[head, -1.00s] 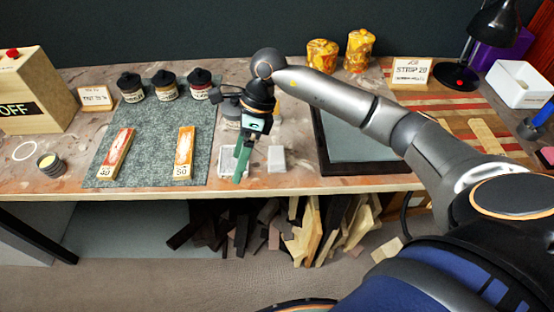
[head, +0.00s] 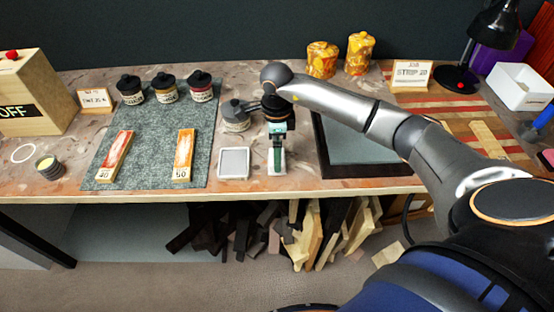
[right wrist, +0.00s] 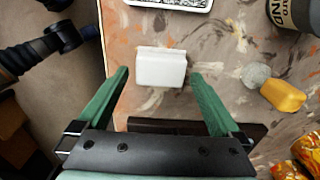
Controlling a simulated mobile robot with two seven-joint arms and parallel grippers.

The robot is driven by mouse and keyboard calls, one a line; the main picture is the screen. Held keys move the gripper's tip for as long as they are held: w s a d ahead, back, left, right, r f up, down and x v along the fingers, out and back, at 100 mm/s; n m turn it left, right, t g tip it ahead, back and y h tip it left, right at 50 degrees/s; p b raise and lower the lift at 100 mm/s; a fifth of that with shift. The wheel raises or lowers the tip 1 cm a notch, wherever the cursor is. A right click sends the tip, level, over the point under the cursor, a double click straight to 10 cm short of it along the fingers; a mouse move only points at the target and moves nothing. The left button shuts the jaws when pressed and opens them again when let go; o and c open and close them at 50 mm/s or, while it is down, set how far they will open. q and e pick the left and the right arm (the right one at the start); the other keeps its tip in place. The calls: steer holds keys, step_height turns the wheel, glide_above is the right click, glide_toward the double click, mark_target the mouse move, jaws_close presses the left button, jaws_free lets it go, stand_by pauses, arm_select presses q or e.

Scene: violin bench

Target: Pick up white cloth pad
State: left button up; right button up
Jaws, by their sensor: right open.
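The white cloth pad (head: 283,171) lies on the bench, right of a small grey tray, and is partly hidden by my right gripper in the head view. In the right wrist view the pad (right wrist: 161,67) is a white rounded block lying between and just beyond the fingers. My right gripper (head: 277,164) points down over the pad. Its green fingers (right wrist: 160,76) are open, one on each side of the pad with a gap, and hold nothing. My left gripper is not in view.
The white-rimmed grey tray (head: 234,163) is just left of the pad. A grey-lidded jar (head: 235,124) stands behind. A dark-framed panel (head: 352,170) lies to the right. The right wrist view also shows a yellow piece with a grey end (right wrist: 284,96). The bench's front edge is close.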

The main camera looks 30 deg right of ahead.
steer(key=shift+f, duration=1.6)
steer(key=shift+c, duration=0.2)
steer(key=c, duration=1)
